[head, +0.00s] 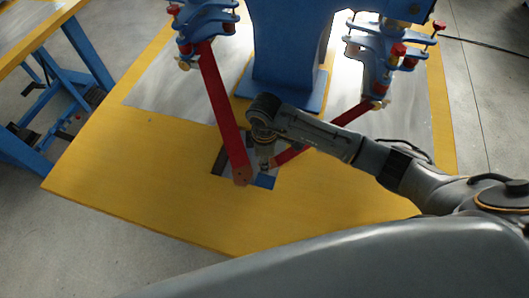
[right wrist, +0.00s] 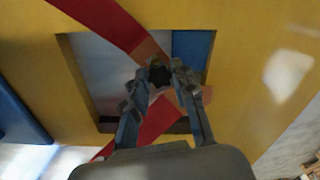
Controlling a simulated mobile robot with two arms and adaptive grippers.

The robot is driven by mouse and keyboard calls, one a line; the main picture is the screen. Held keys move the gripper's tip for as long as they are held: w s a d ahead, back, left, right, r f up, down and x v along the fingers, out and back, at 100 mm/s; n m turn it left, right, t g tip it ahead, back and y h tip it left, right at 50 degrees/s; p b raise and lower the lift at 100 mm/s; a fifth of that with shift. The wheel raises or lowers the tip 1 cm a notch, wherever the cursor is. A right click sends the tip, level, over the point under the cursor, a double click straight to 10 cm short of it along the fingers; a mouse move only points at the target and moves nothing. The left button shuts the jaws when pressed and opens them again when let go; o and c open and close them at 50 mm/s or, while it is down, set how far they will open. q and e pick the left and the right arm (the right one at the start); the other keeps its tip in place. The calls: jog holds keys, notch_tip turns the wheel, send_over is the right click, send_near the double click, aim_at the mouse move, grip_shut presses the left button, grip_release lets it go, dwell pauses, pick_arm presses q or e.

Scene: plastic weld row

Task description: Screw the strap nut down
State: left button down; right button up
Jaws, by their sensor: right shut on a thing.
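My right gripper (head: 265,166) reaches down over the opening in the yellow table. In the right wrist view the gripper (right wrist: 160,80) is shut on a small dark nut (right wrist: 160,74). The nut is over the place where the strap ends meet. One red strap (head: 220,100) comes down from the upper left and ends in a brownish tip (head: 242,175). The other red strap (head: 350,115) runs in from the right, partly behind my arm. Both straps show in the right wrist view, one above (right wrist: 112,20) and one below (right wrist: 158,122). Whether the nut is seated is hidden. My left gripper is not in view.
A square opening with a blue part (right wrist: 190,50) lies under the straps. The blue machine column (head: 290,45) stands behind, with blue and red clamps (head: 203,25) on both sides. The yellow table (head: 150,180) is clear at the front left.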

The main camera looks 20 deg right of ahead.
jog(key=m+p, duration=0.1)
jog(key=m, duration=0.2)
jog(key=m+p, duration=0.1)
jog(key=shift+r+p, duration=0.25)
jog(key=shift+p, duration=0.05)
jog(key=shift+f+m, duration=0.2)
jog(key=shift+m, duration=0.3)
jog(key=o, duration=0.8)
